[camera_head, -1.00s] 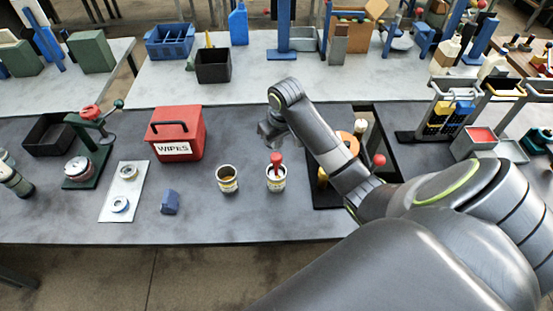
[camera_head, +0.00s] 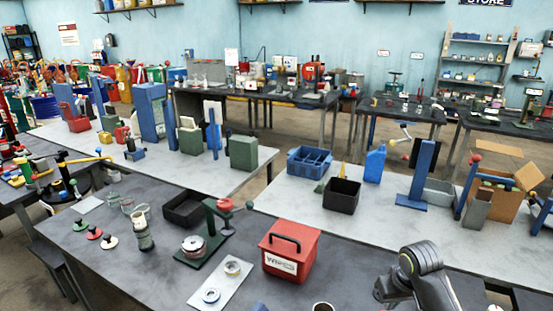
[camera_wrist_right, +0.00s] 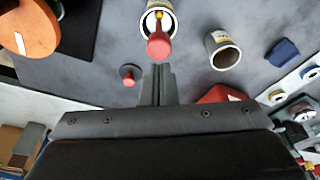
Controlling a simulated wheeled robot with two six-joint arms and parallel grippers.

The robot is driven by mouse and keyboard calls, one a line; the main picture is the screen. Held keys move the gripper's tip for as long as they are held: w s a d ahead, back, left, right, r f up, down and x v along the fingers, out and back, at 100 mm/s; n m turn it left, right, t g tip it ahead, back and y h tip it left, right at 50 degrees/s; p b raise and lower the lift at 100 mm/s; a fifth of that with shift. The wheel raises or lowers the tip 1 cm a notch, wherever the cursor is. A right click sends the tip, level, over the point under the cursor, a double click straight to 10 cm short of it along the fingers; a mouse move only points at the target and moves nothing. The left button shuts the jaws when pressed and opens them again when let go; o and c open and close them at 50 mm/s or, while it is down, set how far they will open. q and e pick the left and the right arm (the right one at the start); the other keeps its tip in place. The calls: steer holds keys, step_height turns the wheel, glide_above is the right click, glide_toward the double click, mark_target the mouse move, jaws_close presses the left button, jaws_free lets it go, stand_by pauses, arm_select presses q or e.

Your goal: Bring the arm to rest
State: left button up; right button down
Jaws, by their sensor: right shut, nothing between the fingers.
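My right gripper (camera_head: 384,290) is at the lower right of the head view, just right of the red wipes box. In the right wrist view its two fingers (camera_wrist_right: 158,78) are together with nothing between them. Beyond the fingertips, a can (camera_wrist_right: 146,25) holds a red-handled tool (camera_wrist_right: 158,45); gripper and tool look apart. A second, open can (camera_wrist_right: 223,50) stands to the right of it, and a can rim (camera_head: 322,307) shows at the bottom edge of the head view. My left gripper is not in view.
The red wipes box (camera_head: 290,250), a white plate with rings (camera_head: 221,284), a green stand (camera_head: 203,249) and a black bin (camera_head: 186,208) are on the near table. A blue block (camera_wrist_right: 285,51) and an orange round thing (camera_wrist_right: 30,28) show in the wrist view.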

steer(key=s+a+f, duration=0.1)
steer(key=s+f, duration=0.3)
steer(key=s, duration=0.4)
steer(key=s+a+f, duration=0.1)
steer(key=s+f, duration=0.2)
steer(key=s, duration=0.5)
steer(key=s+r+t+h, duration=0.1)
steer(key=s+r+h, duration=0.1)
steer(key=s, duration=1.1)
step_height(320, 180, down, 32)
steer(key=d+g+b, duration=0.1)
steer(key=b, duration=0.7)
steer(key=s+f+b, duration=0.3)
steer(key=s+f, duration=0.4)
steer(key=f, duration=0.4)
steer(key=s+a+f+g+y+b, duration=0.1)
steer(key=s+f+b, duration=0.2)
steer(key=s+f, duration=0.5)
step_height(320, 180, down, 4)
steer(key=shift+f, duration=0.15)
